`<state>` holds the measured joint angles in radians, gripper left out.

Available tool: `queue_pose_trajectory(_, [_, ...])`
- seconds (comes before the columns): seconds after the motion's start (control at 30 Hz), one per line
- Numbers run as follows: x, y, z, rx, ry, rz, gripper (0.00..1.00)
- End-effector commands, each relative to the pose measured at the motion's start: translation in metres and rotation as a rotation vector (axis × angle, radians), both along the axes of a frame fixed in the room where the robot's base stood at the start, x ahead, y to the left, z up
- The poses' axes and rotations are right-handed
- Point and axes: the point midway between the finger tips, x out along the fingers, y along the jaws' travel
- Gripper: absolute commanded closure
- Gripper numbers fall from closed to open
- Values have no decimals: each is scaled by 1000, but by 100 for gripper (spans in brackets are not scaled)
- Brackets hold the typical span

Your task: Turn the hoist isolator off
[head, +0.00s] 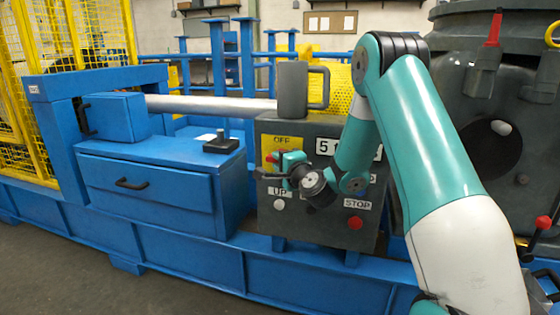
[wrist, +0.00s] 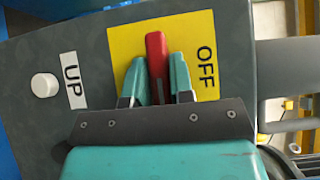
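The isolator is a red handle (wrist: 156,45) on a yellow plate (wrist: 120,45) marked OFF. In the wrist view the handle lies across the plate, with the OFF lettering (wrist: 205,70) to its right. In the head view the yellow plate (head: 288,142) is on the upper left of the grey control box, with OFF along its top. The red handle (head: 271,157) shows small there, toward the plate's left. My gripper (wrist: 159,75) has its two teal fingers closed against the handle's sides, with little or no gap. The handle's lower part is hidden by my gripper.
A white button (wrist: 44,85) marked UP sits beside the plate. A red button (head: 355,222) marked STOP is lower right on the box. A grey mug-shaped part (head: 293,88) stands above the box. A blue drawer cabinet (head: 150,190) is at left.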

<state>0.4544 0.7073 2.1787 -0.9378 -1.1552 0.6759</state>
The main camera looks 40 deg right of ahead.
Motion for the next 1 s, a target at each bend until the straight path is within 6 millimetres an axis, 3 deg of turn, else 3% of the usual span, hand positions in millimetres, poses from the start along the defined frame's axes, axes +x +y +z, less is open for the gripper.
queue_pose_trajectory(0.03, [0, 0, 0, 0, 0, 0, 90])
queue_pose_trajectory(0.1, [0, 0, 0, 0, 0, 0, 100])
queue_pose_trajectory(0.57, [0, 0, 7, -37, 53, 0, 100])
queue_pose_trajectory(1.0, [-1, 1, 16, -182, 241, 3, 100])
